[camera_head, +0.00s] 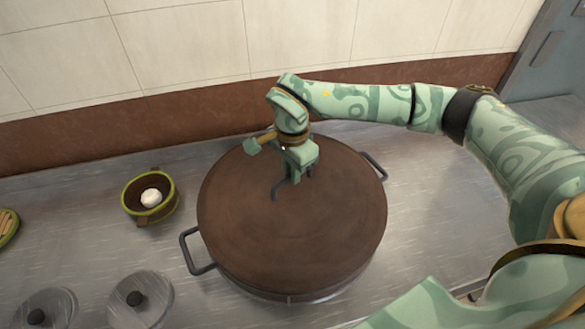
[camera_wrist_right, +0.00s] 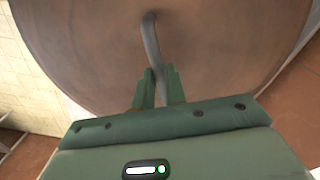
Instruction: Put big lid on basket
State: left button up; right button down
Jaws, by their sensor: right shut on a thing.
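The big lid (camera_head: 290,235) is a broad round brown disc with a dark bar handle (camera_head: 279,187) on top. It also fills much of the right wrist view (camera_wrist_right: 215,50). My right gripper (camera_head: 294,177) is above the lid, fingers pointing down, shut on this handle; the right wrist view shows the handle (camera_wrist_right: 151,42) between its fingers (camera_wrist_right: 158,88). Under the lid is a large round vessel, apparently the basket, with grey side handles (camera_head: 192,262). The lid hides its inside. I cannot tell whether the lid rests fully on the rim. My left gripper is not in view.
A small green-rimmed bowl (camera_head: 133,190) with a white ball (camera_head: 151,198) stands left of the lid. A tiled wall with a brown band (camera_head: 60,139) borders the metal counter (camera_head: 440,200). Counter at right is mostly clear.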

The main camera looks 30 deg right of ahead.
jog(key=shift+p, duration=0.3)
dwell(0.5)
jog(key=shift+f, duration=0.5)
dwell(0.5)
jog(key=c, duration=1.7)
grip_release()
notch_tip(320, 180, up, 11)
jog(key=p, duration=0.8)
jog(key=shift+p, duration=0.4)
jog(key=shift+s+f, duration=0.1)
